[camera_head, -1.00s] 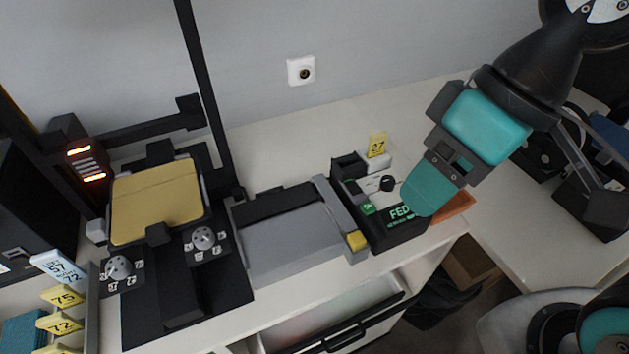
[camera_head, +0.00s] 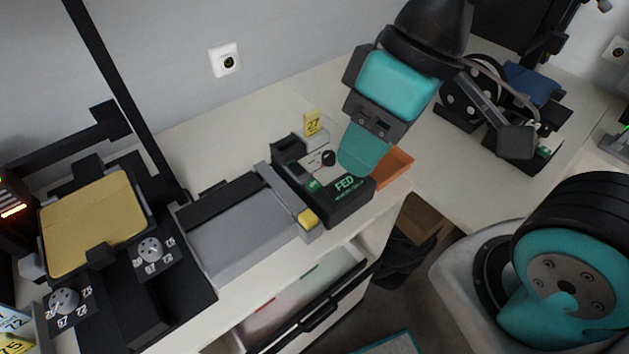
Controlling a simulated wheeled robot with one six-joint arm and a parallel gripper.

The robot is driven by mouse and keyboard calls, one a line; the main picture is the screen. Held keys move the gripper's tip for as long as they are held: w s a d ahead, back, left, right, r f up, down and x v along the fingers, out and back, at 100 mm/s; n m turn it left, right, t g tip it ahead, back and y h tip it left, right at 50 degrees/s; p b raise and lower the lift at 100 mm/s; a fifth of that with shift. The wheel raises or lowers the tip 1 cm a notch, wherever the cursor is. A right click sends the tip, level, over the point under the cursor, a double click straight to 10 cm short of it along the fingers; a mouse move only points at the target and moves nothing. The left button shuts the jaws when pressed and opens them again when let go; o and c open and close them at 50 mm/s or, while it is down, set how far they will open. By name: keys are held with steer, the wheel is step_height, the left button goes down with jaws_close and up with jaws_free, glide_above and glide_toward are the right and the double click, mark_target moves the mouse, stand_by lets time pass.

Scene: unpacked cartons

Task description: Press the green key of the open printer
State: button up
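A black device (camera_head: 338,203) with green "FED" lettering stands near the counter's front edge. A small green key (camera_head: 314,186) is on its left part, beside a black knob. A second black device (camera_head: 522,150), with its rollers exposed, stands farther right; a small green spot (camera_head: 545,151) shows at its front right. I cannot tell for sure which is the open printer. My gripper (camera_head: 362,158) points down over the right side of the "FED" device, right of its green key. Its teal fingers overlap in this view, so their opening is hidden. Nothing shows held.
A grey flat unit with a yellow-tipped bar (camera_head: 308,218) adjoins the "FED" device on the left. A yellow-topped press (camera_head: 92,222) with dials stands farther left. An orange tray (camera_head: 396,165) lies right of the gripper. A drawer (camera_head: 305,295) is open below. The counter between both devices is mostly clear.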

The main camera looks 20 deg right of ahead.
jaws_close()
stand_by(1.4)
